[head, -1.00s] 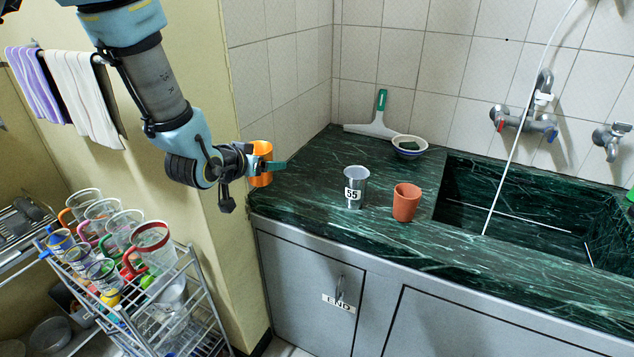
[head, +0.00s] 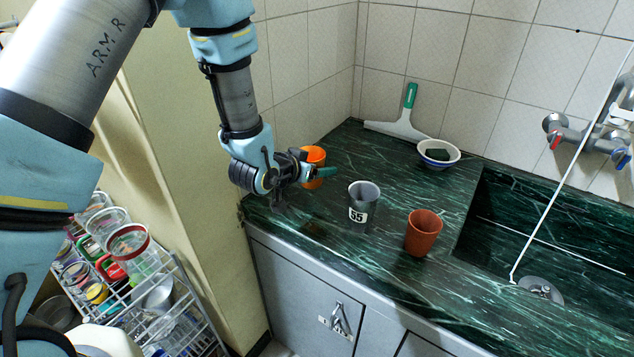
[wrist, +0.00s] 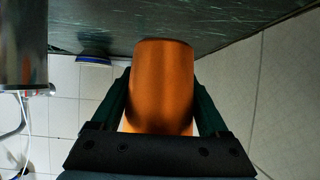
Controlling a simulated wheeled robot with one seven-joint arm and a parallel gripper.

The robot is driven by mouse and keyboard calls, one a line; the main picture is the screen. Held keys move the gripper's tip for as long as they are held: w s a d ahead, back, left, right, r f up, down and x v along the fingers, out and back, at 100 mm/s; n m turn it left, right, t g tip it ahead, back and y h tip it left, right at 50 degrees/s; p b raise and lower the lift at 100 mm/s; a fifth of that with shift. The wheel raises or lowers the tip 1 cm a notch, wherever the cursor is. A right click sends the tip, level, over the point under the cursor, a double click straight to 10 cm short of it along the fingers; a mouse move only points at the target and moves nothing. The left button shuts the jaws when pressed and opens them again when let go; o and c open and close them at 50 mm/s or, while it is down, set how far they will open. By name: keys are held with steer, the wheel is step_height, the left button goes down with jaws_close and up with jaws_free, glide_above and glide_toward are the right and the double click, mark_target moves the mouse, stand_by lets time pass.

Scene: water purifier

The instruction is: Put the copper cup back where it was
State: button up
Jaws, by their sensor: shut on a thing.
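The copper cup, bright orange (head: 314,156), is at my gripper (head: 314,173) over the left end of the green marble counter (head: 300,225). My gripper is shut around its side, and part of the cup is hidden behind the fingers. In the wrist view the copper cup (wrist: 163,85) sits between the two dark green fingers (wrist: 163,108), with the counter at the top of the picture. I cannot tell whether its base touches the counter.
A grey metal cup marked 55 (head: 362,205) and a reddish-brown cup (head: 423,232) stand right of my gripper. A bowl (head: 438,153) and a squeegee (head: 402,128) are behind. The sink (head: 560,235) is at right, a rack of cups (head: 130,270) at lower left.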

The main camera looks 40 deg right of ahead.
mark_target(316, 195)
step_height(316, 195, down, 5)
steer(key=shift+r+p, duration=0.1)
steer(key=shift+p, duration=0.6)
steer(key=shift+f, duration=0.3)
steer(key=shift+f, duration=0.1)
steer(key=shift+f+b, duration=0.15)
steer(key=shift+b, duration=0.15)
steer(key=o, duration=1.4)
steer(key=shift+o, duration=0.2)
steer(key=shift+r+p, duration=0.25)
steer(key=shift+p, duration=0.05)
steer(key=b+v, duration=0.4)
steer(key=v, duration=0.8)
